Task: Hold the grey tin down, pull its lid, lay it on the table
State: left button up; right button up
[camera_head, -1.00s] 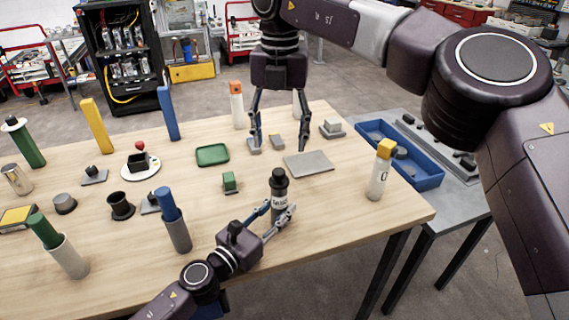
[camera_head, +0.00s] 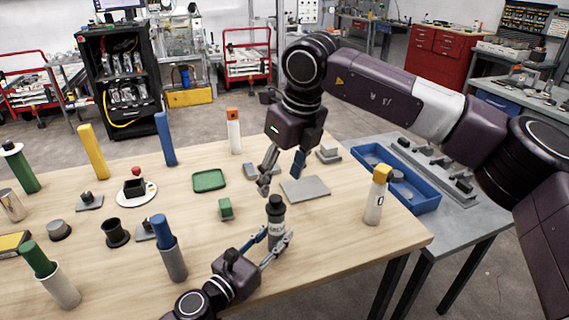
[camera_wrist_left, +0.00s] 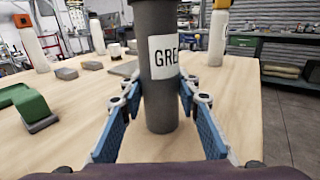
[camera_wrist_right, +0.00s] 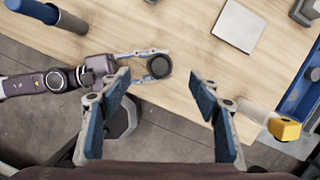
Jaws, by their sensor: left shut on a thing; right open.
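The grey tin (camera_head: 276,228) stands upright near the front edge of the table (camera_head: 330,235), with a label partly reading "GRE" in the left wrist view (camera_wrist_left: 160,80). Its dark lid (camera_head: 276,203) is on top, and shows from above in the right wrist view (camera_wrist_right: 159,66). My left gripper (camera_head: 273,240) is shut around the tin's body from the front. My right gripper (camera_head: 281,180) is open and empty, above and behind the tin, pointing down. In its own view its fingers (camera_wrist_right: 160,95) are apart, with the tin beyond them.
A flat grey plate (camera_head: 305,188) lies behind the tin. A green tray (camera_head: 209,180) lies farther back. Bare table lies between the tin and the bottle.

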aim_at(276, 198)
jog(key=x, duration=0.7)
jog(key=shift+w+f, duration=0.1)
jog(key=shift+f, duration=0.15)
jog(key=shift+c, duration=0.2)
jog(key=c, duration=1.2)
jog(key=shift+o, duration=0.2)
jog(key=shift+r, duration=1.55)
jog(key=shift+r, duration=1.5)
pick_arm(q)
jog(key=o, duration=1.2)
jog(key=shift+o, duration=0.2)
